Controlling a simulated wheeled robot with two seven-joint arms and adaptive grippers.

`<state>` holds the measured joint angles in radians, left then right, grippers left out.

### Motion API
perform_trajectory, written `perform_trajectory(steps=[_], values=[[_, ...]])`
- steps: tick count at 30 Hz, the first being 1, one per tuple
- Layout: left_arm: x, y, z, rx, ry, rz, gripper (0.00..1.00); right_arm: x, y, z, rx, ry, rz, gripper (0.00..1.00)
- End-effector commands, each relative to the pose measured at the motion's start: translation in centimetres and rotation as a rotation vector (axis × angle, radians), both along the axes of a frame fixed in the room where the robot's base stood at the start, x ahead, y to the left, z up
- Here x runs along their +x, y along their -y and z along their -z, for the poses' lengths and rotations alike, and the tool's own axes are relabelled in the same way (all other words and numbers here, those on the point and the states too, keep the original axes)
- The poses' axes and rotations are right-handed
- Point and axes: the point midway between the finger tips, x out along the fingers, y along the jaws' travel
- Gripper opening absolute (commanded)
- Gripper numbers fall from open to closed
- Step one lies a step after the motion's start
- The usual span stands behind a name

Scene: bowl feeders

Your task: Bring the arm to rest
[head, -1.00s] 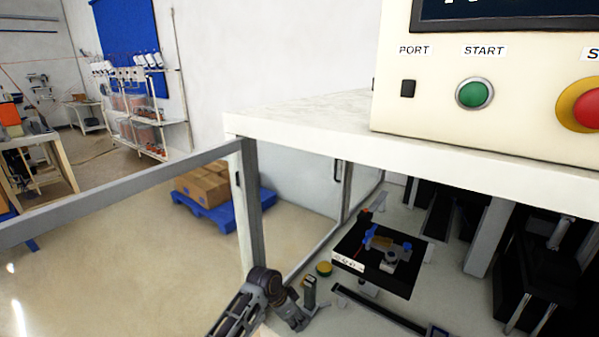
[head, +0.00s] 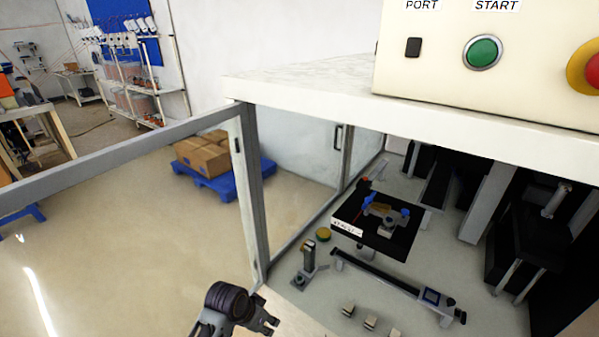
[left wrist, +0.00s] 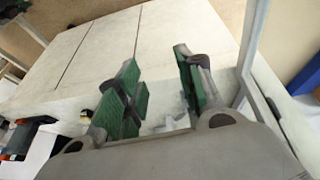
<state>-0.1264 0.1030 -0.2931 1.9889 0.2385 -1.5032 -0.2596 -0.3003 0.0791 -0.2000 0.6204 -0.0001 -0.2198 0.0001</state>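My left gripper (head: 272,322) is at the bottom of the head view, in front of the open machine bay and below its frame post. In the left wrist view my left gripper (left wrist: 156,58) has its two green-padded fingers spread apart. Nothing is held between them. A pale panelled surface shows beyond the fingers. My right gripper is in neither view.
A cream control box with a green start button (head: 482,52) stands on the white top (head: 300,90) of the machine. A metal frame post (head: 249,195) rises beside my left arm. A black fixture plate (head: 375,228) lies inside the bay. Boxes on a blue pallet (head: 228,180) stand behind.

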Motion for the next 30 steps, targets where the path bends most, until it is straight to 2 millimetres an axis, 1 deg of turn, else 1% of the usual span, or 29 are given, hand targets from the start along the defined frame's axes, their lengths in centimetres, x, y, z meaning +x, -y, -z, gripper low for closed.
perform_trajectory(steps=[1,3,8,15,18,24,30], values=[[-0.9,-0.7,-0.1,0.004,-0.003,-0.025,0.37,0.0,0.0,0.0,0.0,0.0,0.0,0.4],[-1.9,-1.6,-0.4,0.011,-0.007,-0.059,0.37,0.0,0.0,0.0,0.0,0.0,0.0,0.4],[-4.3,-3.8,-1.1,0.029,-0.011,-0.142,0.37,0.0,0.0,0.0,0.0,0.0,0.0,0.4],[-8.0,-7.2,-2.6,0.064,-0.016,-0.268,0.37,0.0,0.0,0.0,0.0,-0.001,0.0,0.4],[-9.2,-8.4,-3.3,0.078,-0.016,-0.31,0.37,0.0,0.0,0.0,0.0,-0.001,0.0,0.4],[-10.8,-10.0,-4.2,0.099,-0.015,-0.368,0.37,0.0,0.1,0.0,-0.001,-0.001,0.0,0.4],[-11.9,-11.1,-5.0,0.112,-0.014,-0.407,0.37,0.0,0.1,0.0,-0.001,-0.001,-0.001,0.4]])
